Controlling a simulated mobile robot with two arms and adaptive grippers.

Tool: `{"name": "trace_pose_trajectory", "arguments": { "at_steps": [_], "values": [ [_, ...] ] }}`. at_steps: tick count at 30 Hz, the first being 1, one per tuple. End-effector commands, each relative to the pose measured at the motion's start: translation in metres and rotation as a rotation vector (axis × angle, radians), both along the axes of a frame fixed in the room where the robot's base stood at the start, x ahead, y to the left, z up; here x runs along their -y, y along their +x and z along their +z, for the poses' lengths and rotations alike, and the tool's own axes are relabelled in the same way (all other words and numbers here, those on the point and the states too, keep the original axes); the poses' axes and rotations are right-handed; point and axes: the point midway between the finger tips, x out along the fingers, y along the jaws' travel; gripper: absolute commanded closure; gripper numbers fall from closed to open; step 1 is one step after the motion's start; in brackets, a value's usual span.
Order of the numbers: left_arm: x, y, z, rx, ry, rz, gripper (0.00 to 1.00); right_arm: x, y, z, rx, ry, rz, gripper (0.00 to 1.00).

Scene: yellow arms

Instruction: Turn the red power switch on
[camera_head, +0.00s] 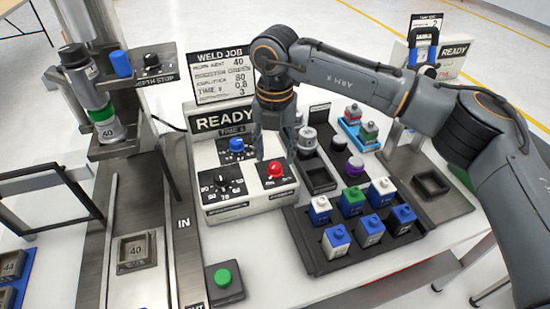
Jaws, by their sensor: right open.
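The red power switch (275,169) is a round red knob on a black plate at the right front of the white control box (240,205). My right gripper (273,147) points down just above and behind the red knob, its fingers spread and empty. It appears apart from the knob, though the exact gap is hard to judge. The knob's small plate markings are too small to read. A screen on the box reads READY (222,120). My left gripper is not in view.
A blue knob (236,146) and a black dial (222,182) share the box. A black tray (318,262) of several blue, white and green blocks stands right. A green button (223,278) sits in front. A press with a green-banded cylinder (108,125) stands left.

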Motion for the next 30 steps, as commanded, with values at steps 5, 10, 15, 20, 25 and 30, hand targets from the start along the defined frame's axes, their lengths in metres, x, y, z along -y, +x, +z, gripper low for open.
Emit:
{"name": "trace_pose_trajectory", "arguments": {
  "at_steps": [5,10,15,20,25,30],
  "values": [
    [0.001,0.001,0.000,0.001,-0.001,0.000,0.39,0.000,0.001,0.041,0.005,0.000,0.000,0.52],
    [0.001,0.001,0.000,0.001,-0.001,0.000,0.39,0.000,0.001,0.071,0.004,0.000,0.000,0.52],
    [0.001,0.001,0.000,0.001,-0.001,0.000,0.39,0.000,0.001,0.086,0.001,0.001,-0.001,0.52],
    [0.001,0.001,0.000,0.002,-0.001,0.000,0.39,0.000,0.000,0.089,0.001,0.000,-0.001,0.52],
    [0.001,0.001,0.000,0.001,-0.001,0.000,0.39,0.000,0.000,0.088,0.001,0.000,0.000,0.52],
    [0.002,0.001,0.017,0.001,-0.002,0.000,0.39,0.000,0.000,0.106,0.002,0.001,0.000,0.52]
  ]
}}
